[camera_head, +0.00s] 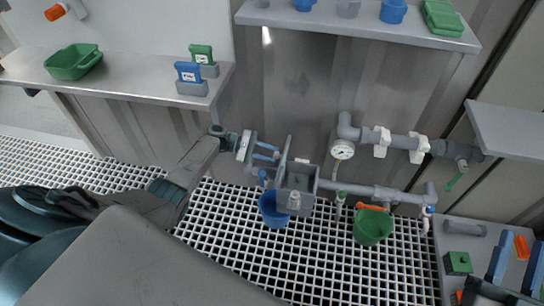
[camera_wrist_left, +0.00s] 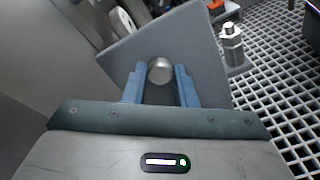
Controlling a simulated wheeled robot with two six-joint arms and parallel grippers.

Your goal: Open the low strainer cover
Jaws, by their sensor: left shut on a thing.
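The low strainer is a grey box (camera_head: 297,182) on the lower pipe, with its top open to view in the head view. Its cover (camera_head: 284,160) is a flat grey plate standing steeply tilted at the box's left side. In the left wrist view the cover (camera_wrist_left: 128,48) fills the middle, with a round silver knob (camera_wrist_left: 160,70) on it. My left gripper (camera_head: 270,158) has its blue fingers on either side of the knob, shut on it. My right gripper (camera_head: 521,243) shows at the lower right edge, its blue fingers apart, away from the strainer.
A blue bucket (camera_head: 274,212) sits under the strainer and a green bucket (camera_head: 372,227) to its right. A gauge (camera_head: 342,150) and upper pipe (camera_head: 402,142) are behind. A metal fitting (camera_wrist_left: 232,45) stands beside the cover. A bench (camera_head: 462,233) is at right.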

